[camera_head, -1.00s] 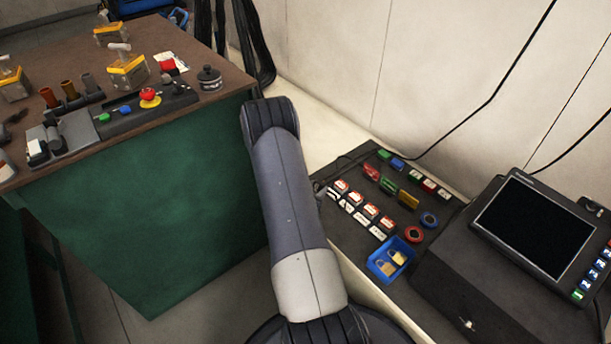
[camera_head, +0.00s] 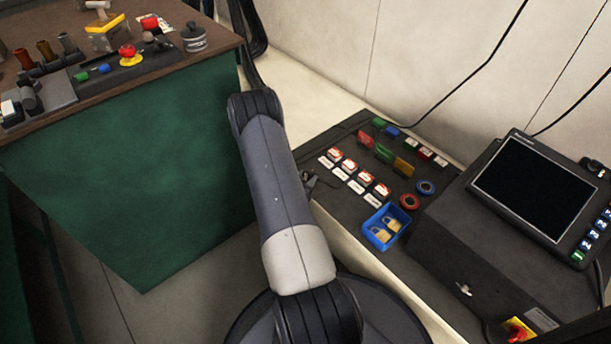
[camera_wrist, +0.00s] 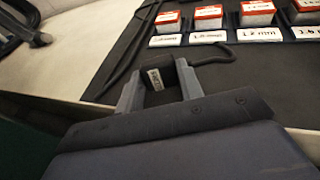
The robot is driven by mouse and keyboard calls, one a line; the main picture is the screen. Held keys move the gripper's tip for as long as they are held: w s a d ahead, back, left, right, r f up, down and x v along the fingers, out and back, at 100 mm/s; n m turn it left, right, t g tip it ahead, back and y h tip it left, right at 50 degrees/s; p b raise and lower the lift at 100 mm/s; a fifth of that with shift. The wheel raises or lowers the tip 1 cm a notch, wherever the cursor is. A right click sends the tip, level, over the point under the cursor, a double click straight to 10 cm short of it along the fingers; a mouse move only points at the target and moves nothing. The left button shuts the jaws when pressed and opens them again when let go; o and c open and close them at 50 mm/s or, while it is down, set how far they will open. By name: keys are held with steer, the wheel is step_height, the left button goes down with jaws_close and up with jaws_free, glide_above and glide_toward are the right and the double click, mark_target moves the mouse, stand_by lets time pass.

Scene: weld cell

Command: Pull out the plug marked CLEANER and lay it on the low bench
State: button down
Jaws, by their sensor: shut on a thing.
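My gripper (camera_wrist: 159,84) is shut on a dark plug (camera_wrist: 167,74) with a small pale label, in the wrist view. The label's text is too small to read. A black cable runs from around the plug across the dark mat. The low bench (camera_head: 352,262) is the pale surface under the dark mat, right of my arm in the head view. The plug is at the mat's left edge; I cannot tell whether it touches the mat. In the head view only a dark bit of my gripper (camera_head: 309,181) shows beside my arm.
The mat (camera_head: 335,200) holds several red-and-white labelled blocks, coloured pieces, two rings and a blue tray (camera_head: 373,240) with padlocks. A screen unit (camera_head: 535,190) stands right. The green workbench (camera_head: 130,190) is left. Bare mat lies beside the blocks.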

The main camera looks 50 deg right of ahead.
steer(key=shift+f, duration=0.75)
steer(key=c, duration=0.9)
jaws_free()
steer(key=shift+o, duration=0.2)
steer(key=p+v, duration=0.2)
steer(key=v, duration=0.8)
steer(key=shift+a+r, duration=0.15)
steer(key=shift+a, duration=0.2)
steer(key=shift+d, duration=0.1)
